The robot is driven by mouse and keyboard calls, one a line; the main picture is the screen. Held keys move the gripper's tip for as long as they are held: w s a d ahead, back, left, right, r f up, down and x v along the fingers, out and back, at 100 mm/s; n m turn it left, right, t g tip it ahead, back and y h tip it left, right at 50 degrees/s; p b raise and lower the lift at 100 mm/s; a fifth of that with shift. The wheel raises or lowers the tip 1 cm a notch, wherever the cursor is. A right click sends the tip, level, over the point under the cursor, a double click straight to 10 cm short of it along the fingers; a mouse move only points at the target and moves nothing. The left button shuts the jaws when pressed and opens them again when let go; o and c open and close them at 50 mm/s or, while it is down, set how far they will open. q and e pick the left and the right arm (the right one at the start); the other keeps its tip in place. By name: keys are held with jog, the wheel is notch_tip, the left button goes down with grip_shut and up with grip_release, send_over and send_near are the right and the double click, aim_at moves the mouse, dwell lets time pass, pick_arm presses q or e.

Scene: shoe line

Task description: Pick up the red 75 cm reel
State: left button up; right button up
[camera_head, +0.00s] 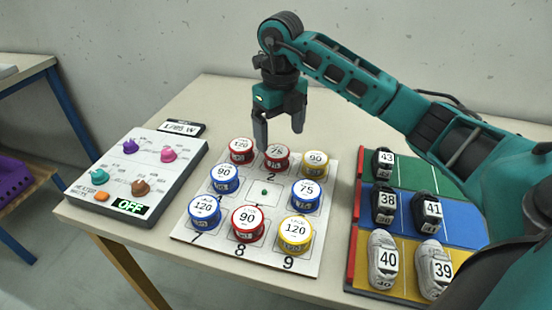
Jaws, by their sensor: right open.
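The red 75 cm reel (276,160) stands in the middle of the back row on a white numbered board (181,234), label up. A red 120 reel (241,152) is on its left and a yellow 90 reel (315,164) on its right. My right gripper (279,133) points down with its fingers apart and empty. It appears above and slightly behind the red 75 reel; the exact gap is hard to tell. My left gripper is not in view.
Blue reels (224,180), a red 90 reel (247,224) and a yellow 120 reel (296,235) stand on the board around an empty centre cell. A control panel (180,185) lies left. A coloured rack (414,172) with several shoes is right, partly behind my arm.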

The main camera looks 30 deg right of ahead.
aim_at(277, 151)
jog(key=shift+f, duration=0.8)
jog(key=f, duration=0.2)
jog(key=w+f, duration=0.1)
jog(key=f, duration=0.1)
jog(key=shift+f+b, duration=0.2)
jog(key=shift+b, duration=0.15)
jog(key=shift+f, duration=0.4)
jog(key=c, duration=1.1)
jog(key=shift+c, duration=0.2)
jog(key=shift+r, duration=0.1)
